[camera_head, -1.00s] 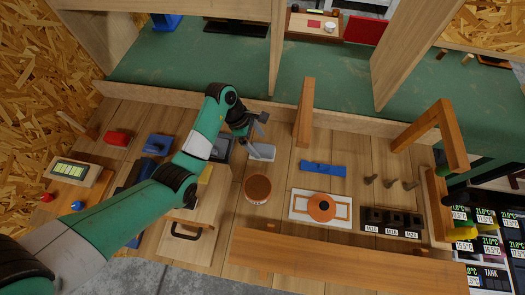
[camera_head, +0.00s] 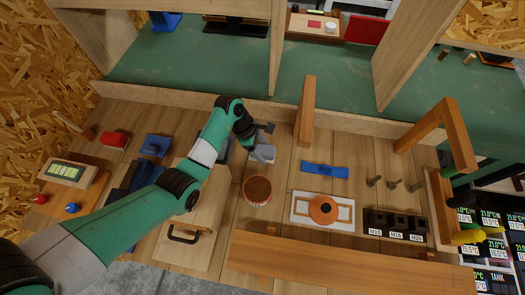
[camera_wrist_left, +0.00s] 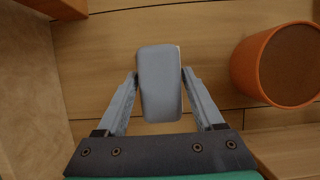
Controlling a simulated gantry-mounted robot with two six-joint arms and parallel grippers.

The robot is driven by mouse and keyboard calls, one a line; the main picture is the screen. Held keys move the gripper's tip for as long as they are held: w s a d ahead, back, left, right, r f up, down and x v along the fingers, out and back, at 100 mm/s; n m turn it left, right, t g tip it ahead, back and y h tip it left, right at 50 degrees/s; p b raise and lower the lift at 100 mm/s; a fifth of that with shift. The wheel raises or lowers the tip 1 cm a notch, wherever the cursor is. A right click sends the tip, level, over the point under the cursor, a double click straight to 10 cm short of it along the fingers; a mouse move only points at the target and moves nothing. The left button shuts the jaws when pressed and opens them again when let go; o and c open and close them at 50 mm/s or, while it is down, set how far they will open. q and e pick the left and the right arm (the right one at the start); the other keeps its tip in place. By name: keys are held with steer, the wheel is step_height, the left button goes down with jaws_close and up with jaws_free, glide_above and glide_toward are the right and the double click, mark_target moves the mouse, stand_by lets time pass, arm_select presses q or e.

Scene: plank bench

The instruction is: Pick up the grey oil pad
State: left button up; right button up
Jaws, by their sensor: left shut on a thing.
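The grey oil pad (camera_wrist_left: 160,82) is a rounded grey block between the two fingers of my left gripper (camera_wrist_left: 160,78) in the left wrist view. The fingers press on its two long sides. In the head view the pad (camera_head: 263,153) shows just below the left gripper (camera_head: 256,142), near the back of the plank bench, left of centre. I cannot tell whether the pad is touching the bench or raised a little. My right gripper is not in view.
A round orange-rimmed pot (camera_head: 257,190) stands close to the pad, also at right in the left wrist view (camera_wrist_left: 280,65). A wooden upright (camera_head: 305,112) stands to the right. A blue bar (camera_head: 324,170) and a white plate with an orange disc (camera_head: 322,209) lie further right.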

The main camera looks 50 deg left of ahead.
mark_target(266, 150)
arm_select(q)
steer(key=shift+r, duration=0.1)
steer(key=shift+c, duration=0.2)
steer(key=shift+r+p, duration=0.35)
steer(key=shift+r, duration=0.2)
step_height(266, 150, up, 3)
steer(key=shift+s+d+f+p, duration=0.1)
steer(key=shift+d+p, duration=0.05)
steer(key=shift+p, duration=0.65)
steer(key=s+d+r+p, duration=0.7)
steer(key=s+d+r, duration=0.2)
steer(key=s, duration=0.1)
steer(key=shift+p, duration=0.4)
steer(key=shift+d, duration=0.1)
steer(key=o, duration=0.8)
steer(key=c, duration=0.5)
